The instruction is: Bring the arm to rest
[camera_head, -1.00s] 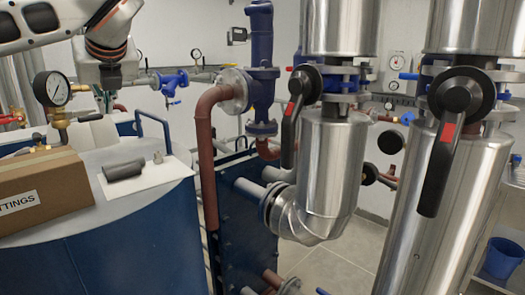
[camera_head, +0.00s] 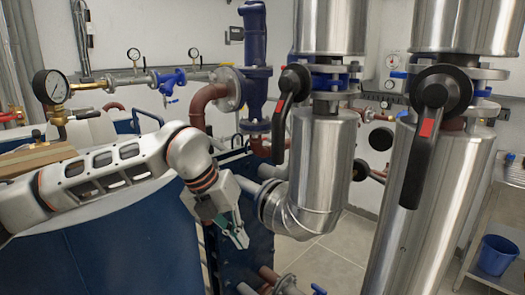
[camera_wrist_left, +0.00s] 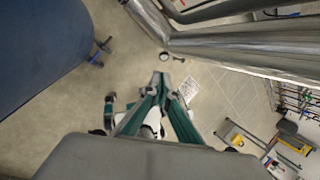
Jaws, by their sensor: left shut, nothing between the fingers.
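My left arm comes in from the left in the head view and crosses in front of the blue tank. My left gripper (camera_head: 238,238) points down and to the right, in front of the dark blue plate exchanger (camera_head: 230,268) and left of the steel pipe elbow. It is shut and empty. In the left wrist view the fingers of my left gripper (camera_wrist_left: 163,80) come together at the tips, with floor behind them. My right gripper is in neither view.
The blue tank (camera_head: 120,255) stands below my arm, and my arm hides most of the cardboard box (camera_head: 40,157). Steel pipes (camera_head: 322,150) with black-handled valves (camera_head: 428,135) stand to the right. A blue bucket (camera_head: 497,255) sits on a shelf at far right.

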